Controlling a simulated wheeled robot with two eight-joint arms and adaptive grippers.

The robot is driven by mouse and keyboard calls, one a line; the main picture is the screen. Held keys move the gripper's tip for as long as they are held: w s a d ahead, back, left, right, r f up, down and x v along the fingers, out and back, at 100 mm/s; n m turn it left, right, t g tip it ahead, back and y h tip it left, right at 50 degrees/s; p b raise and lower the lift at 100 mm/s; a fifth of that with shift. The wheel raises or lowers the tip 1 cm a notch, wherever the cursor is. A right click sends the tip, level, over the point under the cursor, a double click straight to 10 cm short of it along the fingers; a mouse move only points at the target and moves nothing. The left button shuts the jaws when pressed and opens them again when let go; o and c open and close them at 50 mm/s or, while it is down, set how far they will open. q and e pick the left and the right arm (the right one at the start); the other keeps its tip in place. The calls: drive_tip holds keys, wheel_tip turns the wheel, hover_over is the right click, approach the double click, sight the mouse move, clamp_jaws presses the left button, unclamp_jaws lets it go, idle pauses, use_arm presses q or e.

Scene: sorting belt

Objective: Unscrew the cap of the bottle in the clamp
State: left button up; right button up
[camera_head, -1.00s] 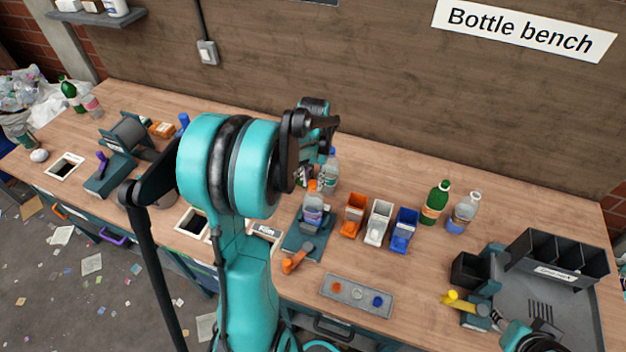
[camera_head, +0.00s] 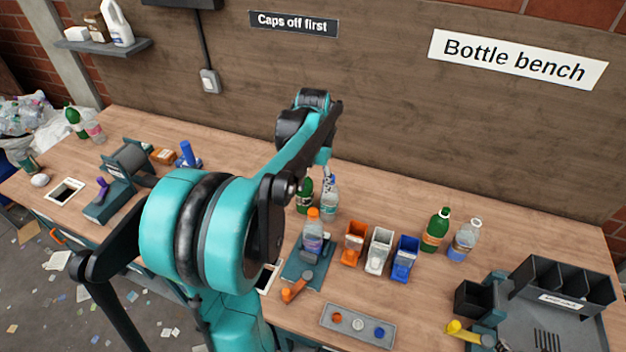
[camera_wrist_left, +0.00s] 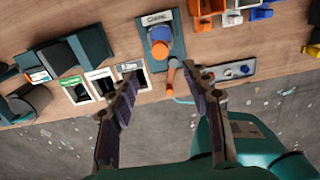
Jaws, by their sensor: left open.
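A clear bottle (camera_head: 313,238) with a bluish label and an orange cap (camera_head: 313,213) stands upright in the grey clamp (camera_head: 303,272), which has an orange handle (camera_head: 293,289). The left wrist view shows the orange cap (camera_wrist_left: 160,50) from above, with the clamp (camera_wrist_left: 158,17) around it. My right gripper is out of view.
A green bottle (camera_head: 304,196) and a clear bottle (camera_head: 329,198) stand behind the clamp. Orange (camera_head: 354,246), white (camera_head: 379,251) and blue (camera_head: 404,260) bins stand to its right. A cap tray (camera_head: 357,326) lies in front. Two more bottles stand farther right.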

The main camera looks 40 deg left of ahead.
sight(313, 210)
use_arm(q)
drive_tip(key=shift+o, duration=0.2)
drive_tip(key=shift+r, duration=0.9)
drive_tip(key=f+m+p, duration=0.1)
drive_tip(key=m+p, duration=0.1)
drive_tip(key=m, duration=0.5)
drive_tip(key=f+m+p, duration=0.1)
drive_tip(key=m+p, duration=0.2)
drive_tip(key=m, duration=0.5)
drive_tip(key=f+m+p, duration=0.1)
drive_tip(key=m+p, duration=0.1)
drive_tip(key=m, duration=0.5)
drive_tip(key=shift+w+a+f+m+p, duration=0.1)
drive_tip(key=shift+a+f+m+p, duration=0.1)
drive_tip(key=shift+f+m+p, duration=0.15)
drive_tip(key=shift+f+b, duration=0.4)
drive_tip(key=shift+f, duration=3.6)
